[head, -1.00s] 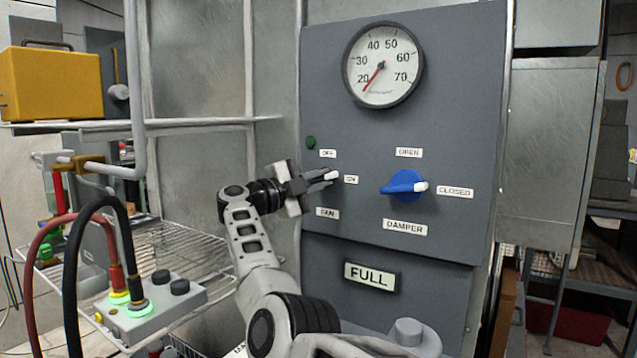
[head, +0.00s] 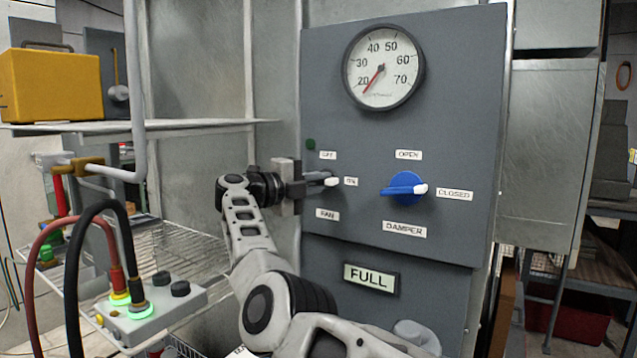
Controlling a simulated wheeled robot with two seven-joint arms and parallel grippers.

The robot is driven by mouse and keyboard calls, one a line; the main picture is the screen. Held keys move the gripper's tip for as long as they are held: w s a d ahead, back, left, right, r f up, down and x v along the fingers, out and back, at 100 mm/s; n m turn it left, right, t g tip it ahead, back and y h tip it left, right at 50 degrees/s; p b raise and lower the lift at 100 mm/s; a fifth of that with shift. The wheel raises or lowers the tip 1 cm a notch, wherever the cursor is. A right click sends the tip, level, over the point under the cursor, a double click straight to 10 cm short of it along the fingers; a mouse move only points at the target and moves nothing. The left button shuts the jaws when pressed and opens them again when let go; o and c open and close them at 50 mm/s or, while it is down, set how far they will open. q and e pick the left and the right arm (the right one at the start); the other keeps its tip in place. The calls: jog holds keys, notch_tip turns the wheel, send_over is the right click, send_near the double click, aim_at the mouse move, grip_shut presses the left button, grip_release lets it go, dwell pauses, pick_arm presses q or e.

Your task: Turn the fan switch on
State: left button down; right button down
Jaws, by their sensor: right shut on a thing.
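The fan switch (head: 332,181) is on the grey control panel (head: 450,105), between the OFF label (head: 328,155) above and the FAN label (head: 327,214) below. Its white tip points right, toward the ON label (head: 351,182). My right gripper (head: 317,180) comes in from the left and is shut on the fan switch. The fingers hide most of the switch body. My left gripper is not in view.
To the right is the blue damper knob (head: 402,188), its white tip toward CLOSED. A round gauge (head: 384,66) above reads near 20. A small dark green lamp (head: 311,144) sits above the switch. A wire shelf (head: 180,252) stands at the left.

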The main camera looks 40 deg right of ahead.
jog(key=c, duration=1.5)
grip_release()
jog(key=shift+o, duration=0.2)
jog(key=w+a, duration=0.1)
jog(key=a, duration=1.4)
jog(key=shift+w+a, duration=0.35)
jog(key=shift+a, duration=0.05)
